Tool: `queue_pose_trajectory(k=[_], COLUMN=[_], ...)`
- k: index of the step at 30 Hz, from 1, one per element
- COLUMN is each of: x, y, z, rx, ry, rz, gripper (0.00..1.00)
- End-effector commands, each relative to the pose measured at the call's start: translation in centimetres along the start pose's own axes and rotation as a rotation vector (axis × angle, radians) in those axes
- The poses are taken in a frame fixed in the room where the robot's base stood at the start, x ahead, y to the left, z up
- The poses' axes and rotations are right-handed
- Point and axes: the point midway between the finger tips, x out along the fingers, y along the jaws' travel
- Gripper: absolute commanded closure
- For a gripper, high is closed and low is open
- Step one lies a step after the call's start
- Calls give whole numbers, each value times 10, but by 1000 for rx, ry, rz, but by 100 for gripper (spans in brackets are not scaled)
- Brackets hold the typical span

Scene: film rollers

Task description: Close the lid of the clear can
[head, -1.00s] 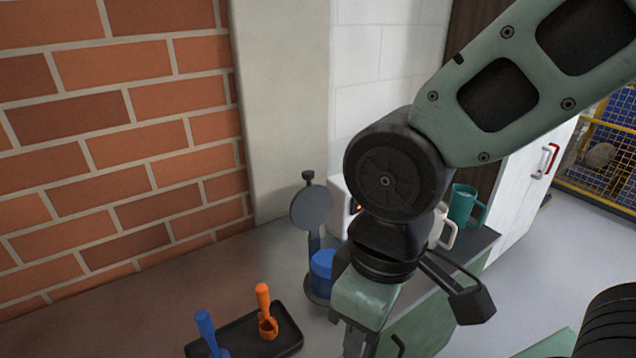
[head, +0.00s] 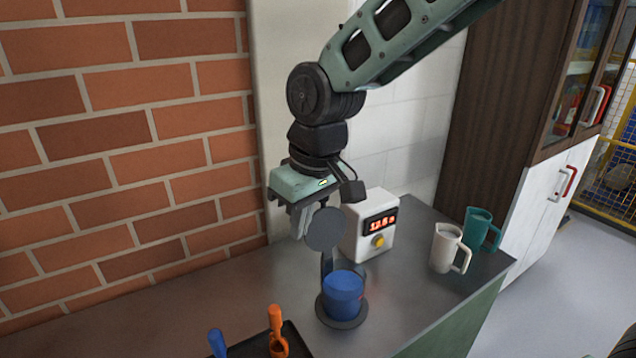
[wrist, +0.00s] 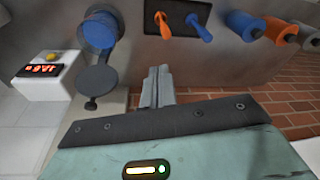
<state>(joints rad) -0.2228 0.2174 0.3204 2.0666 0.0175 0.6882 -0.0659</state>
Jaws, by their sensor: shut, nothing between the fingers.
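The clear can (head: 343,297) stands on a dark round base on the counter, with blue contents showing inside. It also shows in the wrist view (wrist: 99,30). Its round grey lid (head: 325,229) stands open and upright above the can's back side. In the wrist view the lid (wrist: 98,76) has a small dark knob at its outer edge. My gripper (head: 300,224) points down just left of the lid, partly behind it. In the wrist view my gripper's fingers (wrist: 157,84) are together and empty, to the right of the lid with a gap between.
A white box with a red display (head: 370,225) stands behind the can. A cream mug (head: 446,247) and a teal mug (head: 478,229) are on the right. A black tray (head: 298,340) with blue and orange tools is at the front. A brick wall is at left.

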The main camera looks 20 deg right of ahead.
Motion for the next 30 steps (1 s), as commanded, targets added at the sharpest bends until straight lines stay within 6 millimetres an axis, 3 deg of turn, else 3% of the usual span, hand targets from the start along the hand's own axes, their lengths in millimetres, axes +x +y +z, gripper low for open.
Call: queue_pose_trajectory(k=[1,3,6,9,12,15,20,30], x=[-4,-6,-7,-8,-7,-6,8,73], y=[29,69,123,167,194,205,208,215], z=[-35,-73,-112,-136,-147,-151,-154,-165], rx=[30,61,98,127,143,149,149,149], ry=[28,65,110,141,158,164,162,162], rz=[7,25,56,85,104,113,113,112], gripper=[100,100,100,100,100,100,100,100])
